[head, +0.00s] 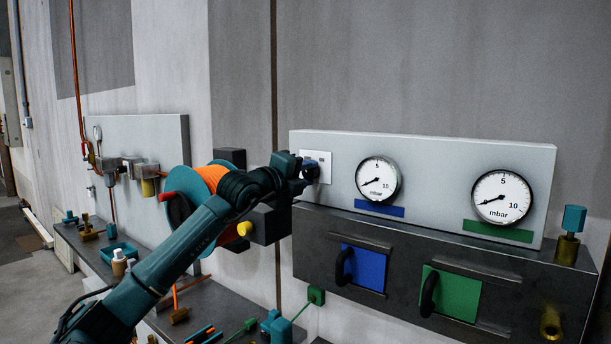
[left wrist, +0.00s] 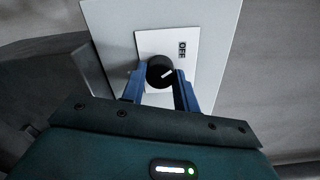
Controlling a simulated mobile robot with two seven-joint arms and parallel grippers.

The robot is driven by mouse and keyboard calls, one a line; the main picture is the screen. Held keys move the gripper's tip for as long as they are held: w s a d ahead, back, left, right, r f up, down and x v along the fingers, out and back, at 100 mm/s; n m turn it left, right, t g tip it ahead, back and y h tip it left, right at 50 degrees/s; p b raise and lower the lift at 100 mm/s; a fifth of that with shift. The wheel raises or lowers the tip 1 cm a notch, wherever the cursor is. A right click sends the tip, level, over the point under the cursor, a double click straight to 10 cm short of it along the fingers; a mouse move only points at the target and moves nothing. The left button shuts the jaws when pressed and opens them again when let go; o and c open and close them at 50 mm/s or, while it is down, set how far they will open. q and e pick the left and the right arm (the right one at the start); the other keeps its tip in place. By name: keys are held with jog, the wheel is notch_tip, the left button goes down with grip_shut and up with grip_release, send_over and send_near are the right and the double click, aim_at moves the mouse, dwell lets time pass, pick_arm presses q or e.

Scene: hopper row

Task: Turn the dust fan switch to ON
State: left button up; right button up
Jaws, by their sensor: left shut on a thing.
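The dust fan switch is a round black knob (left wrist: 158,72) with a short white line, on a white plate (left wrist: 168,50) in the left wrist view. The word OFF stands on the plate above and right of the knob; no other label is readable. The white line slants up to the right. In the head view the plate (head: 320,162) is at the left end of the grey gauge panel. My left gripper (left wrist: 160,88) is shut on the knob, one blue finger on each side. In the head view the gripper (head: 304,171) partly hides the knob. My right gripper is not in view.
Two mbar gauges (head: 378,180) sit right of the switch. Below are blue (head: 364,268) and green (head: 455,294) hatches with black handles. An orange hose reel (head: 212,177) and a dark box stand close left of the gripper. A bench with loose tools runs lower left.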

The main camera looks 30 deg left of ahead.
pick_arm(q)
jog(key=shift+f+m+b, duration=0.15)
jog(key=shift+m+b, duration=0.15)
jog(key=shift+b, duration=0.1)
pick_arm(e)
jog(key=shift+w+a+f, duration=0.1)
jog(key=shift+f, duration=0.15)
pick_arm(q)
jog(key=shift+m+b, duration=0.6)
jog(key=m+b, duration=0.2)
jog(key=m, duration=0.1)
jog(key=shift+m, duration=0.3)
jog(key=m+b, duration=0.1)
jog(key=m, duration=0.2)
jog(key=shift+m, duration=0.3)
jog(key=shift+m+b, duration=0.35)
jog(key=shift+m, duration=1.95)
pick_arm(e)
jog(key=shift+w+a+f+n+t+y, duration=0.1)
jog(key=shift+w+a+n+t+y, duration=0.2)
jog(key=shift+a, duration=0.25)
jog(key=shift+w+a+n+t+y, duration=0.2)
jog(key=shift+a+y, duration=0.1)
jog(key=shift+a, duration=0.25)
